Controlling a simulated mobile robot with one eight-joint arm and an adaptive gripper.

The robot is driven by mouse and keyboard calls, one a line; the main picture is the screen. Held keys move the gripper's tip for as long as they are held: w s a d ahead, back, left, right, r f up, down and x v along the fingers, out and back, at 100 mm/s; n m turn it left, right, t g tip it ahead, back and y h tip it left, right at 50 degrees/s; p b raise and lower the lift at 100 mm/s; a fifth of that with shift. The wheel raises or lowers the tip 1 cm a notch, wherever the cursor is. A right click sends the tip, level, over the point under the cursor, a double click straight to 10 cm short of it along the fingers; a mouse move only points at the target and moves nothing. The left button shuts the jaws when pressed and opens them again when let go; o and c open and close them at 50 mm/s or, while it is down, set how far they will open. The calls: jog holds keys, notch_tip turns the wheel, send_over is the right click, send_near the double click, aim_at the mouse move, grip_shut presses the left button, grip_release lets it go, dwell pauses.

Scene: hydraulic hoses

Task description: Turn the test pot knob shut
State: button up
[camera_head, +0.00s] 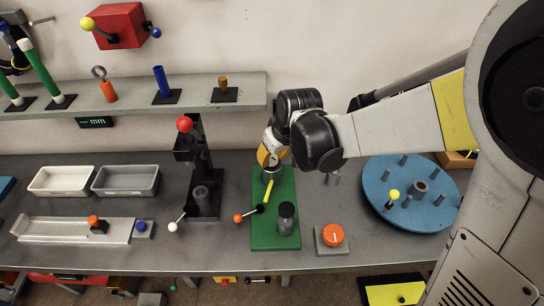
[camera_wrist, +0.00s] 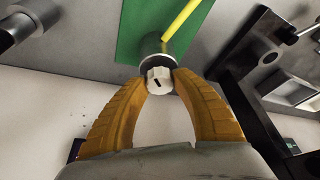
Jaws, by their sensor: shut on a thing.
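The test pot (camera_head: 271,174) is a grey metal cylinder at the back of the green board (camera_head: 262,240), with a yellow tube (camera_head: 268,190) running from it toward the front. In the wrist view its round metal top carries a small white knob (camera_wrist: 158,79) with a short black mark, slanting slightly. My gripper (camera_head: 268,158) comes down over the pot from above. In the wrist view its two yellow-orange fingers (camera_wrist: 162,82) are shut on the white knob, one tip on each side. In the head view the knob is hidden by my gripper.
A black-capped cylinder (camera_head: 287,215) and an orange-tipped lever (camera_head: 250,213) stand on the green board. A black stand with a red ball (camera_head: 184,124) is to the left. An orange dial (camera_head: 332,235) and a blue round plate (camera_head: 435,204) are to the right. A shelf (camera_head: 190,82) runs behind.

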jog(key=m, duration=0.2)
jog(key=m+h, duration=0.1)
jog(key=m, duration=0.1)
jog(key=shift+a+t+h, duration=0.1)
jog(key=shift+t+h, duration=0.2)
jog(key=shift+t, duration=0.1)
jog(key=shift+m+h, duration=0.8)
jog(key=shift+m, duration=1.4)
jog(key=o, duration=1.2)
jog(key=shift+r, duration=0.1)
jog(key=v, duration=1.2)
